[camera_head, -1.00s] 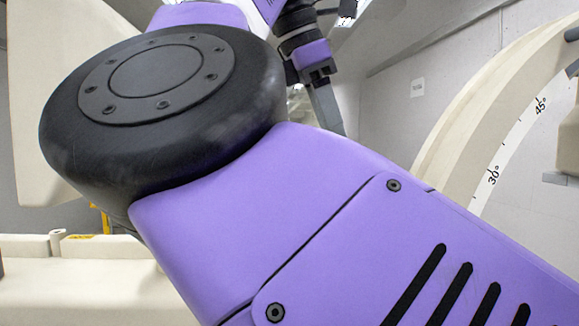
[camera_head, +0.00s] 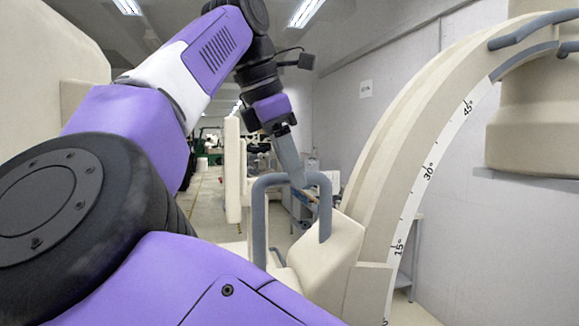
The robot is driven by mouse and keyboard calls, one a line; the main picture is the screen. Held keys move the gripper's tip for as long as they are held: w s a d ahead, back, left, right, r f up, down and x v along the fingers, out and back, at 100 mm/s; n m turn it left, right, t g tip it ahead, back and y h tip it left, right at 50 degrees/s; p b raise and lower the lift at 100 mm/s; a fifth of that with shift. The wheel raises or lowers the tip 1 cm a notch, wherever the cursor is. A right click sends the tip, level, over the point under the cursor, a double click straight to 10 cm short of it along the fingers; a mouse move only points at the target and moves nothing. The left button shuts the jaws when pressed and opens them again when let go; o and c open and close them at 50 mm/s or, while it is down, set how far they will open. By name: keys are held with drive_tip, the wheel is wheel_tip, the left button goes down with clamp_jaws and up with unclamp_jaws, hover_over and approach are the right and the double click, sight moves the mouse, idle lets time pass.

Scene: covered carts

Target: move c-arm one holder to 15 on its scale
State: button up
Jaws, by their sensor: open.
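The C-arm (camera_head: 395,150) is a large cream arc on the right, with a white scale strip (camera_head: 428,172) marked 15°, 30° and 45°. A cream block (camera_head: 332,262) with a grey loop handle (camera_head: 257,225) sits at the arc's lower end; it looks like the holder. The block's edge meets the strip a little below the 15° mark, and no pointer is clear. My gripper (camera_head: 297,180) points down at the handle's top bar. Its grey finger overlaps the bar in the picture. It is open; whether it touches the bar or straddles it I cannot tell.
A cream column with grey rails (camera_head: 530,110) stands at the upper right. A large cream body (camera_head: 55,75) is at the upper left, and a cream upright panel (camera_head: 233,170) stands behind my gripper. A pale wall is on the right. Open floor (camera_head: 207,200) runs back between them.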

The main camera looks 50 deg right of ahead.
clamp_jaws()
idle(1.5)
